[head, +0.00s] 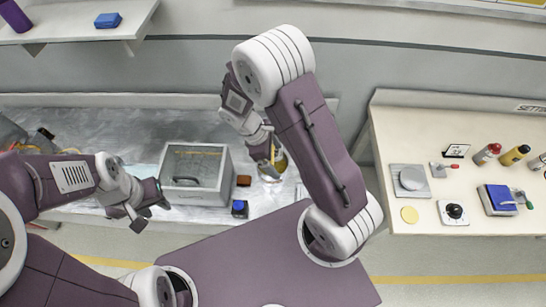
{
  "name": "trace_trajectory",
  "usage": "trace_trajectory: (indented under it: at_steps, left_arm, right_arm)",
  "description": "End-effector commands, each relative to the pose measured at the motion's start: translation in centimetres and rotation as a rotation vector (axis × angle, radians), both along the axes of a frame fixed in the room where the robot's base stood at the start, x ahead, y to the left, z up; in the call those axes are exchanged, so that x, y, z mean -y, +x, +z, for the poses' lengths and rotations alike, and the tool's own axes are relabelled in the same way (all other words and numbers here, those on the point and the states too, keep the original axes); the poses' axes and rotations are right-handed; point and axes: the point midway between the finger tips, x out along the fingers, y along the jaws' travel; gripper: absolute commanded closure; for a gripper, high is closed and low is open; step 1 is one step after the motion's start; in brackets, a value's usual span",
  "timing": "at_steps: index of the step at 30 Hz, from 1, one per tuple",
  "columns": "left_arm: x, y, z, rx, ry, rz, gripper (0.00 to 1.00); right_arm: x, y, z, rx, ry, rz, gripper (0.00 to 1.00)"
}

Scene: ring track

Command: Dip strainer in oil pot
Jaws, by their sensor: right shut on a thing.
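A grey square open-topped box (226,178) stands on the metal counter; I cannot tell if it is the oil pot. A brownish strip and a thin dark curved handle show at it. My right gripper (272,165) is to the right of the box, over a small round golden, glass-like vessel (278,170). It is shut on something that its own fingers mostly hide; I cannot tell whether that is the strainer. My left gripper (151,209) is empty, with its fingers apart, just left of the box. No strainer bowl can be made out clearly.
The metal counter (110,125) is mostly clear behind. A cream side table (400,130) at the right carries bottles, a scale and a blue box.

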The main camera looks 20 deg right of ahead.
Motion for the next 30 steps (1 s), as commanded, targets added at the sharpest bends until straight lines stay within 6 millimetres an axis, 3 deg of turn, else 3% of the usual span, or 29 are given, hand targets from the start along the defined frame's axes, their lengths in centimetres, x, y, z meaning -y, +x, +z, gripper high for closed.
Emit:
trace_trajectory:
  at_steps: [15,30]
  left_arm:
    - [0.0,0.0,-5.2,0.0,0.0,0.0,0.64]
    - [0.0,0.0,-8.5,0.0,0.0,0.0,0.64]
  right_arm:
    - [0.0,0.0,-5.4,0.0,0.0,0.001,0.8]
    - [-0.1,0.0,-10.0,0.0,0.0,0.001,0.8]
